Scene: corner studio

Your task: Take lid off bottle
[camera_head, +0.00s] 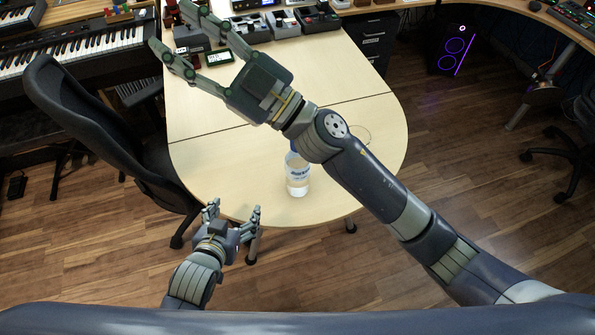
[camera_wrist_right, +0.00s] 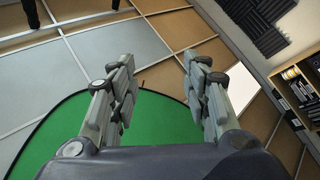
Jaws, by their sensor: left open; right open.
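A clear bottle with a white label (camera_head: 298,178) stands upright on the light wooden table (camera_head: 225,165), near its rounded front edge. My right forearm crosses in front of the bottle's top, so the lid is mostly hidden. My right gripper (camera_head: 188,36) is open and empty, raised over the back left of the table, well beyond the bottle. It also shows open in the right wrist view (camera_wrist_right: 155,75), with nothing between its fingers. My left gripper (camera_head: 234,208) is open and empty in front of the table's front edge, left of the bottle and apart from it.
A black office chair (camera_head: 95,130) stands close to the table's left side. Keyboards (camera_head: 85,45) are at the back left, and several small devices (camera_head: 305,18) line the table's back. The table's left middle is clear. The right wrist view shows a green panel (camera_wrist_right: 165,125).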

